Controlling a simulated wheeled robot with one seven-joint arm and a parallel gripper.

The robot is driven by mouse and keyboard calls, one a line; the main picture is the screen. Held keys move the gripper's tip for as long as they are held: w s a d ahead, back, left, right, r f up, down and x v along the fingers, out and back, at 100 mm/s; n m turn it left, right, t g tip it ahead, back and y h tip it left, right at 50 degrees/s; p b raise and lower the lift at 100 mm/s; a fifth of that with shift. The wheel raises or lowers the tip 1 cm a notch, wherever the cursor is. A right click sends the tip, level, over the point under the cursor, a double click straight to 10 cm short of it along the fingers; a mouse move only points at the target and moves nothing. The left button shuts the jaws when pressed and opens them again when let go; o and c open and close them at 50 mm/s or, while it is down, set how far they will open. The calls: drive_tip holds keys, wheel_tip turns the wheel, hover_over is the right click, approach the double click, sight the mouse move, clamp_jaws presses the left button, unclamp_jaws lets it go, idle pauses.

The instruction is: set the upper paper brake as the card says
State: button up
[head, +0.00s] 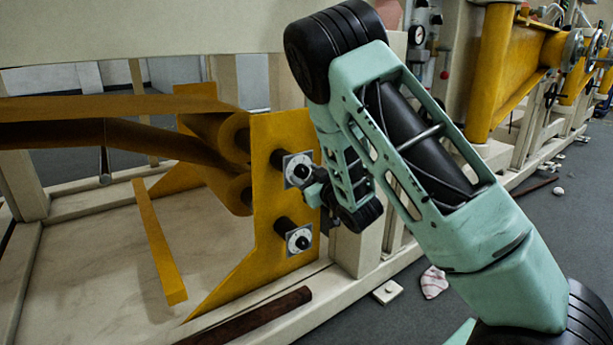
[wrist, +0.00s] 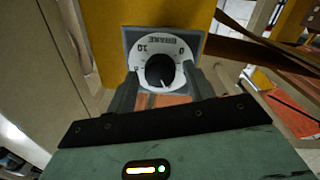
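The upper paper brake dial (head: 298,168) is a white round scale on a grey square plate on the yellow side panel (head: 270,190). In the wrist view its black knob (wrist: 160,70) shows a small white mark at its lower edge. The scale (wrist: 144,48) appears turned over, with 10 at left and 0 at right. My gripper (wrist: 160,78) is open, its two dark fingers on either side of the knob with visible gaps; I see no clear contact. In the head view my gripper (head: 312,184) is beside the upper dial, partly hidden. I cannot make out the card.
A similar lower dial (head: 299,240) sits just below on the same panel. Yellow rollers (head: 234,138) and a brown web (head: 110,108) lie to the left. A dark brown bar (head: 250,317) lies below. A crumpled striped cloth (head: 433,282) lies on the open floor.

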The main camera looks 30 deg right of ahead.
drive_tip(key=c, duration=0.8)
drive_tip(key=shift+o, duration=0.3)
drive_tip(key=n, duration=0.5)
drive_tip(key=o, duration=1)
